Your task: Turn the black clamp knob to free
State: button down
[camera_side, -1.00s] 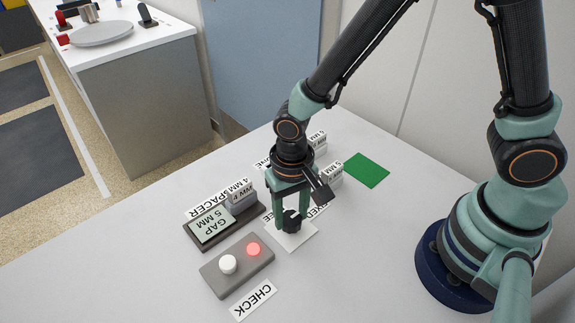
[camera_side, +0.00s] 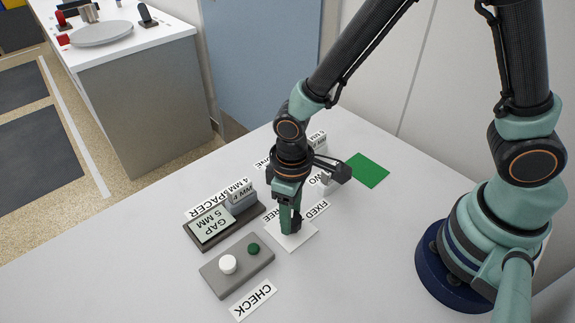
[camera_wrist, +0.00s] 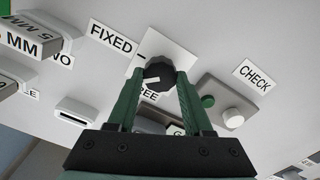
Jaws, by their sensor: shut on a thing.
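The black clamp knob (camera_wrist: 158,71) sits on a white plate (camera_side: 303,240) on the table. In the wrist view it lies between the two green fingers of my gripper (camera_wrist: 160,78), which is shut on it. In the side view my gripper (camera_side: 290,222) stands upright over the plate, and its fingers hide most of the knob. The FIXED label (camera_wrist: 111,39) reads in full beside the plate. The FREE label (camera_wrist: 149,95) is partly covered by a finger. I cannot tell which label the knob points to.
A grey box with a white button (camera_side: 228,264) and a dark green lamp (camera_side: 254,248) stands close in front, by the CHECK label (camera_side: 254,300). A green patch (camera_side: 367,170) lies at the back right.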

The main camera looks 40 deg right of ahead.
jog(key=n, duration=0.5)
jog(key=shift+n, duration=2.4)
jog(key=shift+c, duration=1.5)
grip_release()
jog(key=shift+r, duration=0.15)
notch_tip(320, 180, up, 12)
